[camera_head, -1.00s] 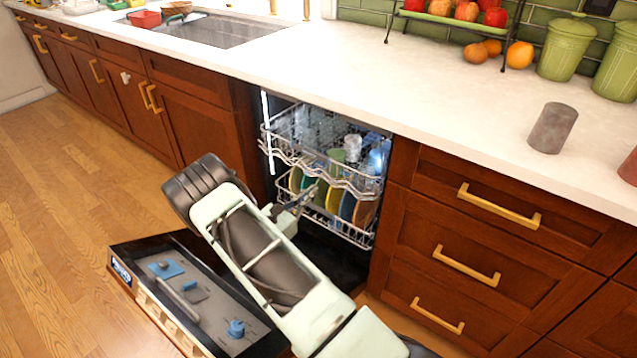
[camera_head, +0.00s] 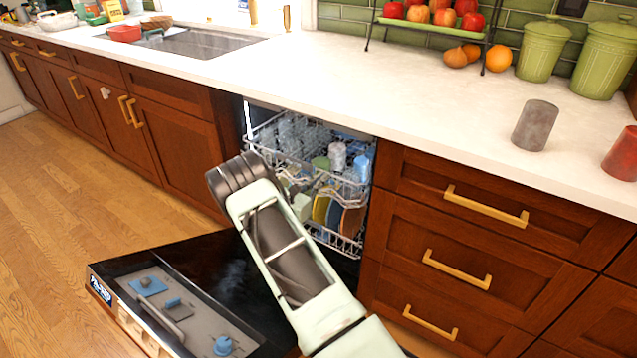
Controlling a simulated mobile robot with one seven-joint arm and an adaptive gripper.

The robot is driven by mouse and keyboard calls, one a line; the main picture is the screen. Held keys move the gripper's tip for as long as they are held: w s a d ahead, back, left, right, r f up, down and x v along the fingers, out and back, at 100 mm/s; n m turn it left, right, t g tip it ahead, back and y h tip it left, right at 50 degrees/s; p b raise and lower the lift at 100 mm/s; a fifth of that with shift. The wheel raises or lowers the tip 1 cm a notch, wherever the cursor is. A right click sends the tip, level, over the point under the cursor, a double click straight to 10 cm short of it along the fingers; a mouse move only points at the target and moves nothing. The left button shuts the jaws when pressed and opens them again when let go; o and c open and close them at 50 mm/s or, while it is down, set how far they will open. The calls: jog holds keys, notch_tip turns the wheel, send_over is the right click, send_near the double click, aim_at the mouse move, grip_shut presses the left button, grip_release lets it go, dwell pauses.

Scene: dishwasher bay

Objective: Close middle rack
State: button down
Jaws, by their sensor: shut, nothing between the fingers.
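The dishwasher stands open under the counter, its door (camera_head: 205,265) folded down over the floor. The middle rack (camera_head: 352,185), a wire rack with a wavy front holding glasses and cups, sits mostly inside the bay. Its front appears to stick out slightly, though I cannot tell how far. A lower rack (camera_head: 347,243) with coloured plates is beneath it. My arm crosses in front of the opening and covers part of both racks. My gripper (camera_head: 314,187) is shut and empty at the middle rack's front, largely hidden by my wrist; I cannot tell whether it touches the rack.
Drawers with brass handles (camera_head: 457,269) flank the bay on the right, cabinets (camera_head: 170,150) on the left. The counter (camera_head: 420,105) above holds a grey cup (camera_head: 535,125) and green canisters (camera_head: 543,50). The wooden floor (camera_head: 70,205) at left is clear.

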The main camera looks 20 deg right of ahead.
jog(key=b+x, duration=0.2)
jog(key=x, duration=0.3)
jog(key=shift+f+b, duration=0.15)
jog(key=shift+b, duration=0.2)
jog(key=shift+w+d+r, duration=0.15)
jog(key=shift+r, duration=0.1)
